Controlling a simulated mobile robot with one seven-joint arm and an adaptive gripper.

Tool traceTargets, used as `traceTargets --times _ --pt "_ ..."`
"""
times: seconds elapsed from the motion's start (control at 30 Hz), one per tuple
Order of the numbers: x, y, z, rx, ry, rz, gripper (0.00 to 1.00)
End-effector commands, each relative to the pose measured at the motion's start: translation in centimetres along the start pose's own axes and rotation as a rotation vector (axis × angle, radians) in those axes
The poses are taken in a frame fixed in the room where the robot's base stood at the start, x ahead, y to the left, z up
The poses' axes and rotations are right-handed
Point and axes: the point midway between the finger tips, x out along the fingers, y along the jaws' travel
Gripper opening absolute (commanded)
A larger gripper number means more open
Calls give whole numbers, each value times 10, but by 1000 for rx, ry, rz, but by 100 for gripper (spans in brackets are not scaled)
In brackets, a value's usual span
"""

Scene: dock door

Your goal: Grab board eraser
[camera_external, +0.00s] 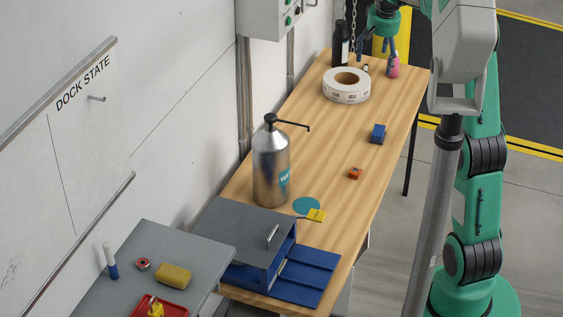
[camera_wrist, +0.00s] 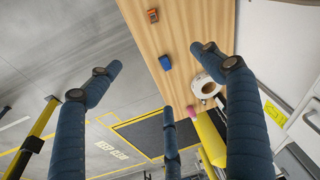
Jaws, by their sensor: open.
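A small blue block (camera_external: 377,133), which looks like the board eraser, lies on the wooden table right of the middle. It also shows in the wrist view (camera_wrist: 166,62), between my fingers in the picture but apart from them. My gripper (camera_external: 377,48) is at the far end of the table, above its surface, with blue fingers hanging down. In the wrist view my gripper (camera_wrist: 160,80) has its fingers spread wide, with nothing held.
A tape roll (camera_external: 346,86), a dark bottle (camera_external: 340,46) and a pink object (camera_external: 393,67) stand near my gripper. An orange block (camera_external: 355,173) lies nearer than the blue one. A metal pump bottle (camera_external: 271,167) and a grey box (camera_external: 235,230) stand left. The table's right side is mostly clear.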

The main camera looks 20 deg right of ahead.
Motion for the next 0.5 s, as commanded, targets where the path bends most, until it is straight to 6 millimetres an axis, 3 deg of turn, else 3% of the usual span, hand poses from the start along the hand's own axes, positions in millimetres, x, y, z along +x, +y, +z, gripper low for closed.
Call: traceTargets --times 0.2,0.5 --pt "44 8 -45 46 -33 12 80" --pt "110 22 -98 108 -74 28 80"
